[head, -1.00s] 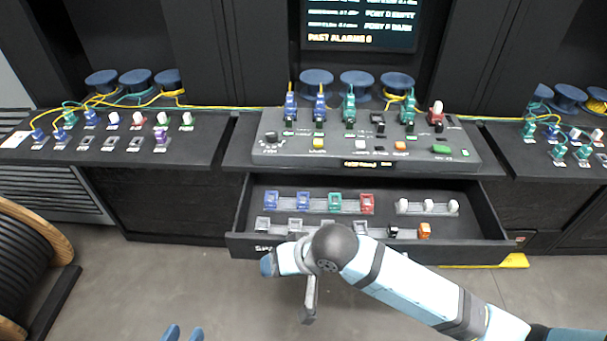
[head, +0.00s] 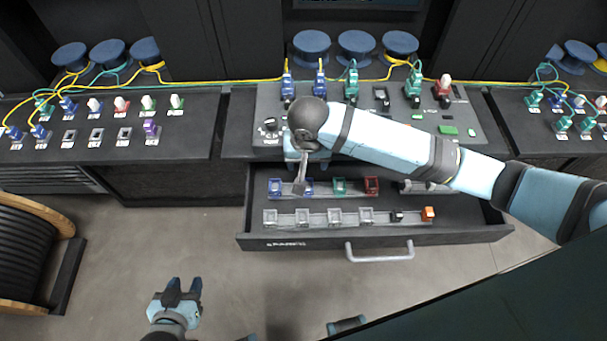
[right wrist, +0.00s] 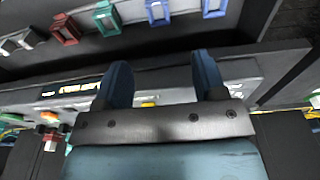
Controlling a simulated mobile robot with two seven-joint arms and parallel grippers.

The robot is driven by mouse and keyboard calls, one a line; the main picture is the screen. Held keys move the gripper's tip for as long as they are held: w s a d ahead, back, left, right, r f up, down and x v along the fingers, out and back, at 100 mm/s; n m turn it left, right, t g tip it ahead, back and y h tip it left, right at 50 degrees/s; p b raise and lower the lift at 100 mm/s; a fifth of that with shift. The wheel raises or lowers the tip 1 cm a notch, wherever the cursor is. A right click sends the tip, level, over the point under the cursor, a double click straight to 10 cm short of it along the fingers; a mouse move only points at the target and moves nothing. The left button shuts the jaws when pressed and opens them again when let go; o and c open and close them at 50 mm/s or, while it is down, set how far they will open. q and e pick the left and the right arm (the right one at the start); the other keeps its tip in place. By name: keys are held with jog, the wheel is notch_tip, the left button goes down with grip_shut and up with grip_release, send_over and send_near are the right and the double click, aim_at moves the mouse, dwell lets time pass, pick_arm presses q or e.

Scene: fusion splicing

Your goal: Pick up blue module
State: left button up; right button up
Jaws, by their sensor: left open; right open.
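The drawer (head: 470,232) is open and holds a back row of modules. Two blue modules stand at its left end: the left blue module (head: 275,187) is in plain view, and the right blue module (head: 309,183) is partly covered by my right arm. Both also show at the top of the right wrist view, one blue module (right wrist: 157,12) and the other (right wrist: 214,7). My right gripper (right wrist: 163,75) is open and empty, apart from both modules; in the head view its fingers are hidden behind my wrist. My left gripper (head: 178,287) is open and empty over the floor.
A green module (head: 339,187) and a red module (head: 371,187) stand right of the blue ones. Several clear holders (head: 302,217) and an orange piece (head: 428,213) line the drawer front. The panel (head: 465,125) with plugged cables lies behind. A drawer handle (head: 380,257) sticks out.

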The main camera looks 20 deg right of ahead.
send_over(308, 187)
jog(key=f, duration=0.7)
jog(key=shift+s+a, duration=0.15)
jog(key=shift+s, duration=0.1)
jog(key=shift+w+f, duration=0.2)
jog(key=shift+f, duration=1.2)
jog(key=shift+w+f, duration=0.2)
jog(key=shift+f, duration=1.15)
jog(key=c, duration=0.9)
